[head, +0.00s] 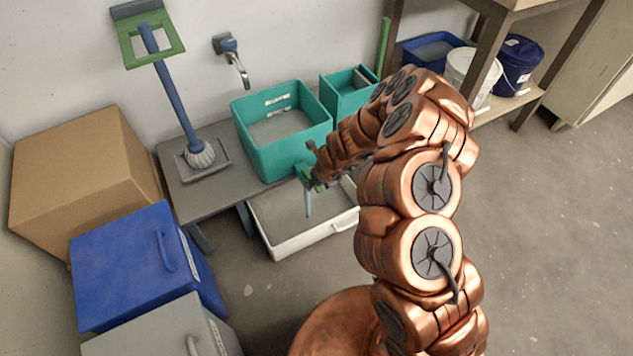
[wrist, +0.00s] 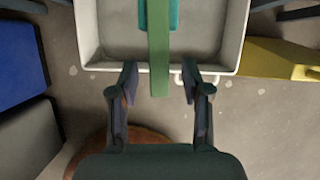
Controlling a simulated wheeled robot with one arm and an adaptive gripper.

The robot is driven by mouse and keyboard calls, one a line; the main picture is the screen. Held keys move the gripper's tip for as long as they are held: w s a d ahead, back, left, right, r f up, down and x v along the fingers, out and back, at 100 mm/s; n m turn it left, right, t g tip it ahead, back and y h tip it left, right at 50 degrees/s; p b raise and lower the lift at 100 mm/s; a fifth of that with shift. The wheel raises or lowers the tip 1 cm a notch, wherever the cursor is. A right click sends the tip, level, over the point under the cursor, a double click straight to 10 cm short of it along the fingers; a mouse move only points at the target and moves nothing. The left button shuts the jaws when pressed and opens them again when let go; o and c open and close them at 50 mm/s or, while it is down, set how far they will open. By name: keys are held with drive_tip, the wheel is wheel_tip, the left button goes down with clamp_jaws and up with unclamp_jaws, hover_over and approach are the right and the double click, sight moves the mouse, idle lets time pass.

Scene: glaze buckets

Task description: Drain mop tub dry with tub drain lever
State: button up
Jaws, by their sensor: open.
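The teal mop tub (head: 262,150) stands on the grey bench with a grey surface of liquid inside. A green lever (wrist: 159,72), apparently the tub drain lever, runs down the middle of the wrist view from a teal piece at the top edge. My gripper (wrist: 159,80) is open, one finger on each side of the lever's near end, with gaps on both sides. In the head view my gripper (head: 311,177) is at the tub's front right corner, partly hidden by my arm. A thin pale strip hangs below it; I cannot tell if it is liquid.
A white tray (head: 280,246) with grey contents lies below the tub; it also shows in the wrist view (wrist: 87,40). Blue and grey boxes and a carton fill the left.

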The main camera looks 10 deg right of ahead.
drive_tip(key=v, duration=1.1)
drive_tip(key=shift+r, duration=0.3)
